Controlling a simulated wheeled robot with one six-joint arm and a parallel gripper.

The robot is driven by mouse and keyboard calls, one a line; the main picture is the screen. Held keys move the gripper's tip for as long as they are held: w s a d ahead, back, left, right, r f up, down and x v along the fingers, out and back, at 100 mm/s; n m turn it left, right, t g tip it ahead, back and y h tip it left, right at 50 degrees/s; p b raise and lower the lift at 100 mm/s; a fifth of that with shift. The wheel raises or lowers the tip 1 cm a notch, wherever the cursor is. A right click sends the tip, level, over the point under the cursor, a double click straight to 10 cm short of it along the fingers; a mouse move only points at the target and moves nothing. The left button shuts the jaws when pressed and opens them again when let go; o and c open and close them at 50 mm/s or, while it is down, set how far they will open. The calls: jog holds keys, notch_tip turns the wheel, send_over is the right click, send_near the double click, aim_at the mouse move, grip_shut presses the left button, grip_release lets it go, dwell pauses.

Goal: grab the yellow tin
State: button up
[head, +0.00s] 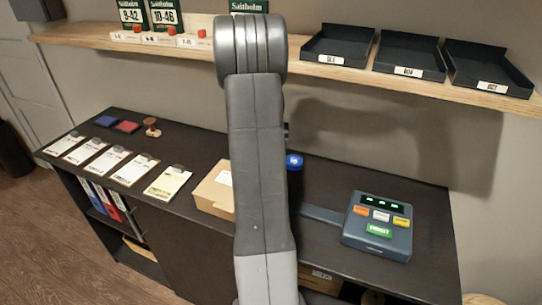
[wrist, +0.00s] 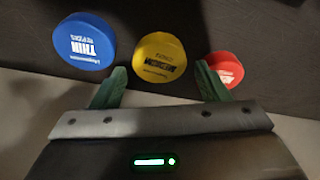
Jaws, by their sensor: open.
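The yellow tin (wrist: 160,57) is a round tin with dark lettering, on the dark counter in the wrist view. It sits between a blue tin (wrist: 84,47) on its left and a red tin (wrist: 226,69) on its right. My gripper (wrist: 160,85) is open, its green fingers spread to either side just below the yellow tin in the picture. Nothing is between the fingers that I can make out. In the head view my arm hides the yellow and red tins; the blue tin (head: 294,161) shows at the arm's right edge.
A cardboard box (head: 214,192) lies left of my arm. A device with coloured buttons (head: 378,226) stands right. Clipboards (head: 133,170) line the counter's left front. Black trays (head: 408,55) sit on the wooden shelf (head: 305,66) above.

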jog(key=shift+x, duration=1.3)
jog(key=c, duration=0.7)
jog(key=shift+c, duration=0.2)
jog(key=shift+r, duration=0.2)
